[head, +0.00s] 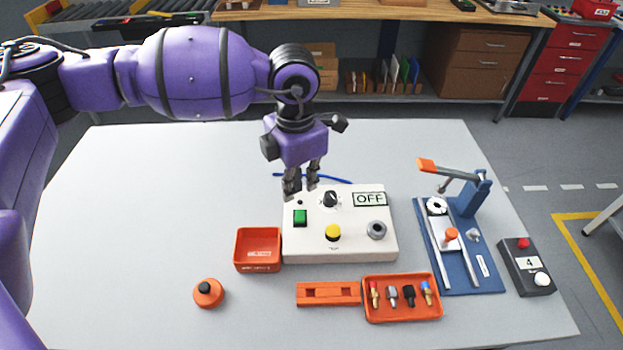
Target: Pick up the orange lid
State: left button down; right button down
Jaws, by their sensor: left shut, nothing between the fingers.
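The orange lid (215,299) is a small round disc with a black knob on top. It lies on the white table at the front left, in front of the open orange box. My left gripper (301,188) hangs fingers-down over the back left part of the white control box. It is shut and empty, well behind and to the right of the lid. Whether its fingertips touch the control box I cannot tell. My right gripper is not in view.
The orange box (257,267) stands beside the white control box (355,246). An orange slotted block (328,300) and an orange tray (402,317) of small parts lie in front. A blue lever press (476,280) and a dark button box (540,282) stand right. The table's left side is clear.

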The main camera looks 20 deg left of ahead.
aim_at(208, 293)
jog(key=k, duration=1)
